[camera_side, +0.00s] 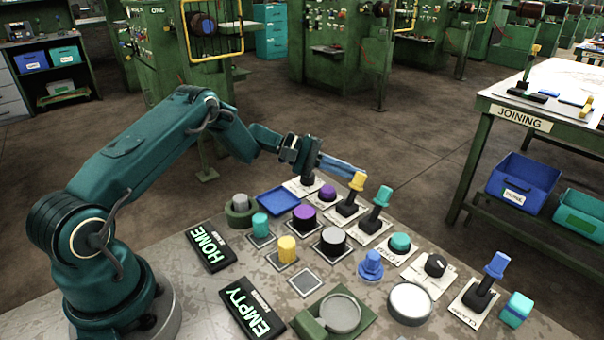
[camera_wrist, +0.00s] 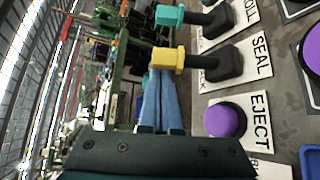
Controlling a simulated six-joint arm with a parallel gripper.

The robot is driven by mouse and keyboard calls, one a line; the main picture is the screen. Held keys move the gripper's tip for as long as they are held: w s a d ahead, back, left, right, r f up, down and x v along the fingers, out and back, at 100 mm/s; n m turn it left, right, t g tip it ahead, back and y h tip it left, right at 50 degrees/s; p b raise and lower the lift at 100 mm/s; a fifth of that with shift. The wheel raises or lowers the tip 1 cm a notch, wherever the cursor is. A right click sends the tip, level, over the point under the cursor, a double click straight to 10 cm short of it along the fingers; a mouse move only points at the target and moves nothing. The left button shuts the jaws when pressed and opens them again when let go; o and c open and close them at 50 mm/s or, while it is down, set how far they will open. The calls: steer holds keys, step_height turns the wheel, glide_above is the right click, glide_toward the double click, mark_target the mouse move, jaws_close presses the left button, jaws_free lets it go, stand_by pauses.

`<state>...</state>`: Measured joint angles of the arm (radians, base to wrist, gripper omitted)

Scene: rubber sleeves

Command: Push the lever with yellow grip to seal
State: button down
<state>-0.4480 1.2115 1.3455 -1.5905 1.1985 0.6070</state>
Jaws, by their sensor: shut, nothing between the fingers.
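The lever with the yellow grip (camera_side: 357,182) rises from a black base on a white plate. It leans slightly to the right in the side view. In the wrist view its yellow grip (camera_wrist: 167,59) points left, with the SEAL label (camera_wrist: 262,55) beside its base. My gripper (camera_side: 362,171) is shut and empty, its blue fingers together and reaching almost level over the panel. The fingertips are right by the yellow grip, also in the wrist view (camera_wrist: 156,78). I cannot tell whether they touch it.
The teal-gripped lever (camera_side: 382,195) stands close beside the yellow one. Another lever with a black base (camera_side: 308,176) stands under my wrist. A blue tray (camera_side: 279,201) and several buttons fill the panel.

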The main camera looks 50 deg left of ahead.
mark_target(360, 178)
steer(key=shift+s+r+m+t+h, duration=0.3)
steer(key=shift+s+m+t, duration=0.1)
steer(key=shift+s+m, duration=0.1)
stand_by(0.4)
steer(key=shift+s+r+m+t+h, duration=0.1)
steer(key=shift+s+m+t+h, duration=0.4)
steer(key=shift+s+m+t, duration=0.45)
steer(key=shift+s+r, duration=0.15)
steer(key=shift+s, duration=0.7)
steer(key=shift+s+f, duration=0.2)
steer(key=shift+s, duration=0.55)
steer(key=shift+s+f, duration=0.1)
steer(key=shift+s, duration=0.05)
